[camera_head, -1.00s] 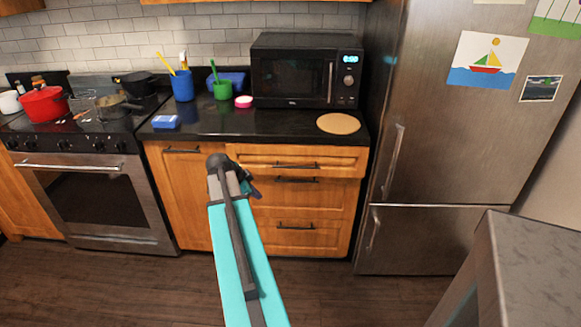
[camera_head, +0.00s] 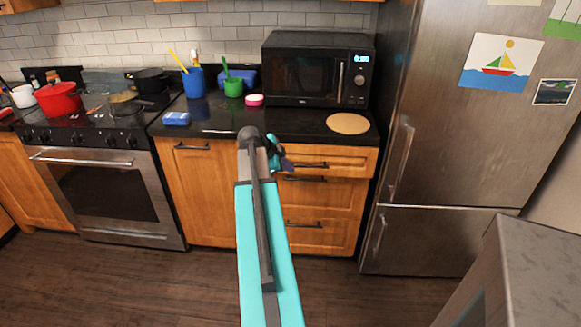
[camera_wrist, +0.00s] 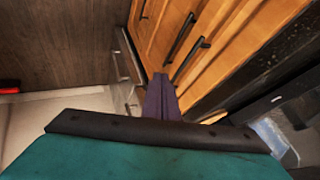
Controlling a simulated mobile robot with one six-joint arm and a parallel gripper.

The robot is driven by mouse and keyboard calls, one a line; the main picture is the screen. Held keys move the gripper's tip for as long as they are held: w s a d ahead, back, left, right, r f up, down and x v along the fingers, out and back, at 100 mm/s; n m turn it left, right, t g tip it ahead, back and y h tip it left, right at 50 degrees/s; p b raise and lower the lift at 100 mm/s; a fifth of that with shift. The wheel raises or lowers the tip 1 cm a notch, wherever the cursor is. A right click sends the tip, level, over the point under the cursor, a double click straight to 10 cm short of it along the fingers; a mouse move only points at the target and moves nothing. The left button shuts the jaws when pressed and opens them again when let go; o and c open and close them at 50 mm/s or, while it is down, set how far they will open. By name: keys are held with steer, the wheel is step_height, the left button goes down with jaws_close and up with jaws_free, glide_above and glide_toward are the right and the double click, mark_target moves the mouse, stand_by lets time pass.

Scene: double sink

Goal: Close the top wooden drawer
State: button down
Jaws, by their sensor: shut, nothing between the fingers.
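The top wooden drawer (camera_head: 345,157) is under the black counter, below the microwave. Its front seems to stand slightly proud of the drawers below; I cannot tell exactly how far out it is. Its dark bar handle (camera_head: 318,166) is partly covered by my gripper. My gripper (camera_head: 284,163) is at the left part of the drawer front, shut and empty. In the wrist view its purple fingers (camera_wrist: 160,96) are together and point towards the wooden fronts, near two dark handles. I cannot tell whether the fingertips touch the drawer.
Lower drawers (camera_head: 322,230) and a cupboard door (camera_head: 198,200) are beside and below. The oven (camera_head: 105,195) is to the left and the steel fridge (camera_head: 445,150) to the right. A grey-topped block (camera_head: 540,265) is at the near right. The wooden floor between is clear.

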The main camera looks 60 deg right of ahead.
mark_target(300, 160)
steer(key=d+f+p, duration=0.3)
steer(key=d+f, duration=0.3)
steer(key=d, duration=0.3)
steer(key=shift+s, duration=0.15)
stand_by(0.4)
steer(key=shift+d+f, duration=0.15)
steer(key=shift+d, duration=0.05)
steer(key=d+b, duration=0.1)
steer(key=w+d+b, duration=0.1)
steer(key=d+b, duration=0.1)
steer(key=shift+w+d+f, duration=0.15)
steer(key=shift+w, duration=0.05)
steer(key=shift+w+d+b, duration=0.15)
steer(key=shift+d+b, duration=0.25)
steer(key=shift+d, duration=0.15)
steer(key=shift+d+r, duration=0.15)
steer(key=shift+r, duration=0.2)
